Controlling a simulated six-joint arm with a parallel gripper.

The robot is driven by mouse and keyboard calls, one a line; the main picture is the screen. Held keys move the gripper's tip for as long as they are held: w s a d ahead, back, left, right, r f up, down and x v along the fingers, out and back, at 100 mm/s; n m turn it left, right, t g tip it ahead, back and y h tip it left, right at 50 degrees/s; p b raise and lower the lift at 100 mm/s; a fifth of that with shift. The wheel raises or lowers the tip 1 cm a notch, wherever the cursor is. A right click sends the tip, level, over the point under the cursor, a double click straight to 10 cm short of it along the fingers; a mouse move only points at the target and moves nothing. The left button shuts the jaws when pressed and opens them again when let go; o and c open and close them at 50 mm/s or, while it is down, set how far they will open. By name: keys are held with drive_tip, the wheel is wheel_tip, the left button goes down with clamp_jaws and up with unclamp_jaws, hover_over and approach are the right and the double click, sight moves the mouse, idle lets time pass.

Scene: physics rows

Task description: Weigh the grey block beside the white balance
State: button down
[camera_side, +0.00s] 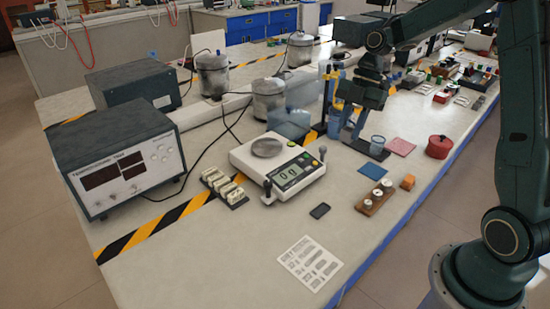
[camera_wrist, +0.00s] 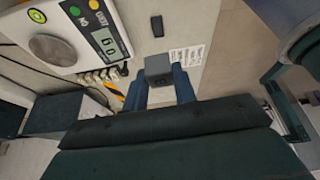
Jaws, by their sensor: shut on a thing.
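The white balance (camera_side: 248,163) stands on the bench in the middle of the side view. Its round metal pan (camera_side: 267,147) looks empty, and its display (camera_side: 290,172) reads 0 g. In the wrist view the balance (camera_wrist: 83,20) is at the upper left, with its pan (camera_wrist: 52,49) bare. My gripper (camera_side: 348,122) is above the bench, behind and to the right of the balance in the side view. In the wrist view its blue fingers are shut on the grey block (camera_wrist: 158,64). I cannot make out the block clearly in the side view.
A black pad (camera_side: 320,211) and a printed sheet (camera_side: 308,262) lie in front of the balance. A wooden weight holder (camera_side: 375,198), an orange block (camera_side: 407,182) and a red pot (camera_side: 438,147) stand to the right.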

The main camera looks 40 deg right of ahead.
drive_tip(key=shift+w, duration=0.1)
drive_tip(key=w+a+f+m+t+h, duration=0.1)
drive_tip(key=w+f+m+t, duration=0.1)
drive_tip(key=w+m, duration=0.4)
drive_tip(key=w+f+m+t, duration=0.2)
drive_tip(key=w+m, duration=0.2)
drive_tip(key=w, duration=0.4)
drive_tip(key=m+t+h, duration=0.1)
drive_tip(key=m+h, duration=0.3)
drive_tip(key=m, duration=0.5)
hover_over(265, 145)
drive_tip(key=s, duration=0.1)
drive_tip(key=shift+s+f, duration=0.2)
drive_tip(key=shift+f, duration=0.45)
drive_tip(key=shift+f, duration=0.15)
drive_tip(key=shift+f, duration=2.95)
drive_tip(key=shift+f, duration=0.4)
drive_tip(key=c, duration=0.7)
unclamp_jaws()
drive_tip(key=shift+r, duration=0.15)
